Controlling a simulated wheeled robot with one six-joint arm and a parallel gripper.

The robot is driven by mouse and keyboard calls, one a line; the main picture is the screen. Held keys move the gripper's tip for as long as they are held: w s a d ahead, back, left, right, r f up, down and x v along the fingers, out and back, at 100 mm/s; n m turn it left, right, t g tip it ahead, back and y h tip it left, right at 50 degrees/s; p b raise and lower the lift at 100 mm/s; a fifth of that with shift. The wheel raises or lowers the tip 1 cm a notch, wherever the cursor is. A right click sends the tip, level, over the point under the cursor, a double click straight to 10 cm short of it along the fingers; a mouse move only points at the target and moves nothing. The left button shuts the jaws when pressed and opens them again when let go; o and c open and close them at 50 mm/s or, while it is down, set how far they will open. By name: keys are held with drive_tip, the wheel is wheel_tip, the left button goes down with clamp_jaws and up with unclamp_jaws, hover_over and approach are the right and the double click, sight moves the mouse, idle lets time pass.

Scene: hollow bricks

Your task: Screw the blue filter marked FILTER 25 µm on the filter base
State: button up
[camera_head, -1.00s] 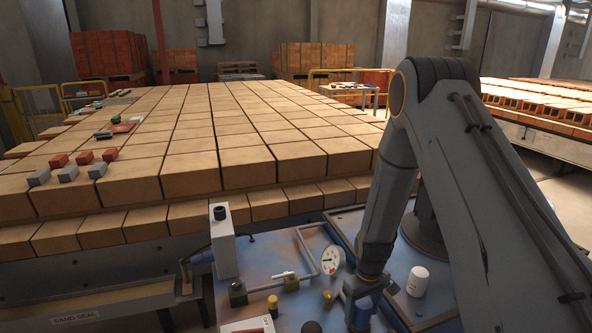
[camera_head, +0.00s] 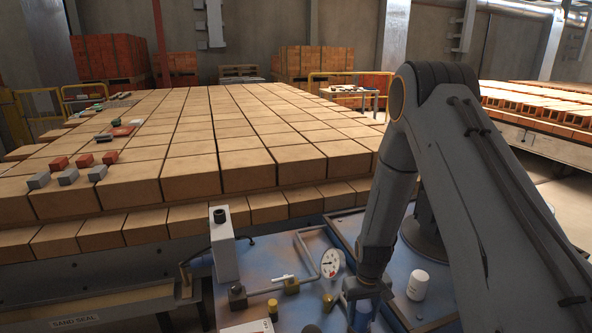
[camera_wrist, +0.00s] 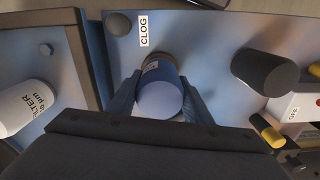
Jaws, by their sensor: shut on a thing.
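The blue filter (camera_wrist: 160,98) is a short cylinder with a pale label, partly turned out of view, so its print cannot be read. My gripper (camera_wrist: 158,100) has one finger on each side of it and is shut on it. In the head view, my gripper (camera_head: 365,292) points down over the blue panel, beside the gauge. At the filter's far end, a brownish ring (camera_wrist: 160,58) shows, likely the filter base. Whether the filter touches it or is threaded on it cannot be told.
A white filter (camera_wrist: 24,108) stands on the panel to the left; it also shows in the head view (camera_head: 418,284). A dark cylinder (camera_wrist: 264,72) stands to the right. A CLOG label (camera_wrist: 144,30) is near the ring. The gauge (camera_head: 330,263) and pipes are close left of my gripper.

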drive_tip(key=shift+m, duration=1.4)
drive_tip(key=shift+m, duration=1.4)
drive_tip(key=shift+m, duration=0.6)
drive_tip(key=o, duration=1.3)
drive_tip(key=shift+o, duration=0.2)
